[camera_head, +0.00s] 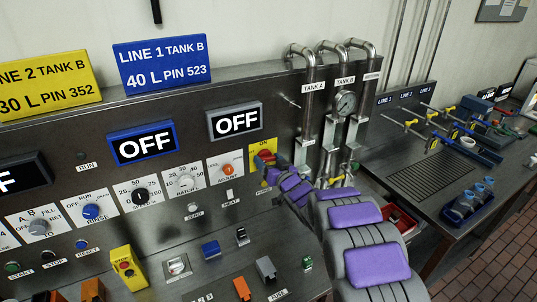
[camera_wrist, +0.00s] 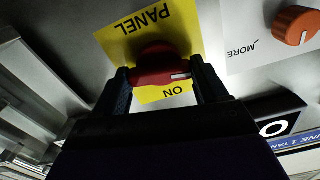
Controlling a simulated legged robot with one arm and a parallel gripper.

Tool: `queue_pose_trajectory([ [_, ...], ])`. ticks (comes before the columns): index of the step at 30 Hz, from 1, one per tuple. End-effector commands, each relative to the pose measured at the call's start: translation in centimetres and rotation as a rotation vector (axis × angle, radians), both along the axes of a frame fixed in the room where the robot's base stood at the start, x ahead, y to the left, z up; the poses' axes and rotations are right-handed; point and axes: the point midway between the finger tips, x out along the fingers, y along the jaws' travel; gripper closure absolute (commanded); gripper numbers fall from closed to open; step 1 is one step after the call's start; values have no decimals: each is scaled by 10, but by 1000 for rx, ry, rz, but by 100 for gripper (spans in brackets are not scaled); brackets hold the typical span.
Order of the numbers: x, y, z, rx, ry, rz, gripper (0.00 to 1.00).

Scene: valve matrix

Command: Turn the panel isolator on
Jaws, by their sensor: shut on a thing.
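The panel isolator is a red rotary handle (camera_wrist: 152,77) on a yellow plate (camera_wrist: 117,40) lettered PANEL and ON, which appears upside down in the wrist view. The handle lies roughly level across that picture, with a white mark at its right end, to one side of the ON lettering. My gripper (camera_wrist: 161,74) is shut on the handle, one finger at each end. In the head view the yellow plate (camera_head: 263,144) is at the right of the upright panel. My gripper (camera_head: 268,168) reaches it from the lower right and hides part of the handle.
An orange adjust knob (camera_head: 228,170) sits close left of the isolator, with more knobs beyond. Grey and blue OFF displays (camera_head: 236,121) are above. Steel pipes with a gauge (camera_head: 346,103) stand to the right. Buttons and switches fill the sloped desk below.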

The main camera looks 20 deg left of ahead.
Motion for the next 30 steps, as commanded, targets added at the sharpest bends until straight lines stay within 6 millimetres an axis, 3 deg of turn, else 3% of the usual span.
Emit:
queue_pose_trajectory([
  [4,1,-1,8,76,89,-2,58],
  [30,5,-5,3,602,700,-6,58],
])
